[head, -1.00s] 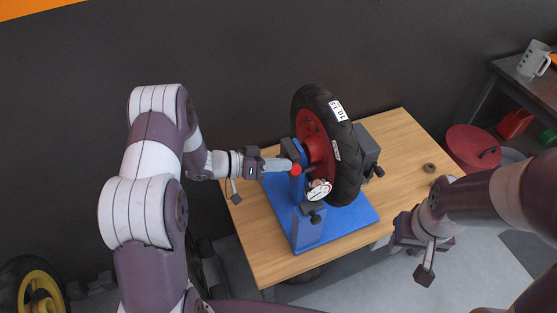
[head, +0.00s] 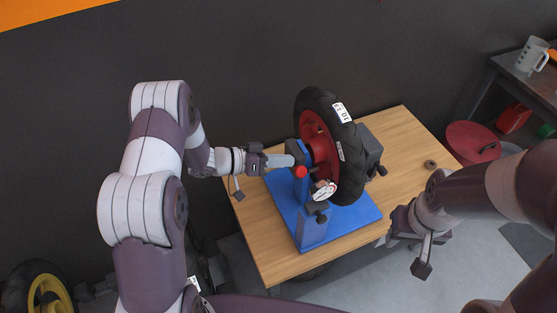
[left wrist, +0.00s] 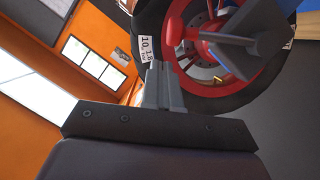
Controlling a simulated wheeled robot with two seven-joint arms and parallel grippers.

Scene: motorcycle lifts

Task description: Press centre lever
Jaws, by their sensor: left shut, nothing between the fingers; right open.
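A black tyre on a red wheel (head: 318,135) is held upright on a blue stand (head: 345,222) on the wooden table. A red round knob (head: 300,171), apparently the lever's end, shows at the stand's left post. My left gripper (head: 290,161) is shut and empty, its tips just above and left of the knob; I cannot tell whether they touch. My right gripper (head: 420,248) is open and empty, near the table's front right edge.
A dial gauge (head: 325,189) sits on the stand, close to the tyre. A small dark ring (head: 430,164) lies on the table's right part. A red round lid (head: 472,143) is beyond the table's right edge. The table's front left is clear.

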